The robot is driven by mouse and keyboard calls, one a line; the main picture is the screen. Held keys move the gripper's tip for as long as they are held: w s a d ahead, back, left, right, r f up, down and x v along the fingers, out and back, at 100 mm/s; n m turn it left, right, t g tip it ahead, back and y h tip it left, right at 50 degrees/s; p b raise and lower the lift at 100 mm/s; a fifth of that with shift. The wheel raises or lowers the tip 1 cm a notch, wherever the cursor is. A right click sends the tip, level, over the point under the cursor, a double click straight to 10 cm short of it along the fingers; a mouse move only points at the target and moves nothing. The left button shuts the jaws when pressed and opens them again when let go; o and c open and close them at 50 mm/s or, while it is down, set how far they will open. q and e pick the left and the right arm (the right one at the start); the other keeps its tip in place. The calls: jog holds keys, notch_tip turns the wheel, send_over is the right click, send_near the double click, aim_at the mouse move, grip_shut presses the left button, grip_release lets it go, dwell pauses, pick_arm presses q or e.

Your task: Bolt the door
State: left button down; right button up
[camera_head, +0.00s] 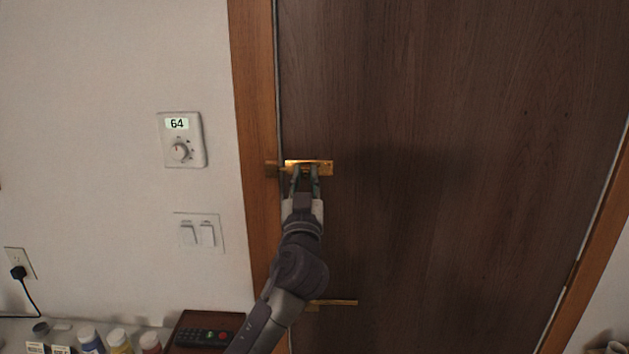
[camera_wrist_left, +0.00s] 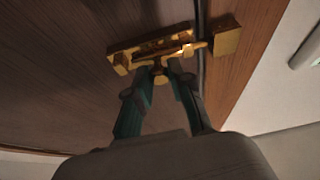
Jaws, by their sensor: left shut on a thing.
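The dark wood door (camera_head: 470,150) stands shut in its brown frame. A brass bolt (camera_head: 322,166) is mounted near the door's left edge, and a brass catch (camera_head: 271,168) sits on the frame beside it. My left gripper (camera_head: 304,174) is at the bolt, its two fingers shut on the bolt's knob, which the fingers partly hide. In the left wrist view the bolt (camera_wrist_left: 150,50) lies just beyond the fingertips (camera_wrist_left: 163,72), and its rod points at the catch (camera_wrist_left: 227,38) across the door gap. Whether the rod's tip enters the catch I cannot tell. My right gripper is not in view.
A brass door handle (camera_head: 335,303) is below the bolt, partly behind my left arm. A thermostat (camera_head: 181,140) and light switches (camera_head: 198,234) are on the left wall. A small dark table with a remote (camera_head: 205,337) and several bottles stand at lower left.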

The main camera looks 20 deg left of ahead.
pick_arm(q)
jog(key=shift+s+a, duration=0.25)
jog(key=shift+a, duration=0.5)
jog(key=c, duration=1.5)
grip_release()
jog(key=o, duration=0.5)
jog(key=shift+a, duration=0.15)
jog(key=shift+c, duration=0.2)
jog(key=v, duration=1.2)
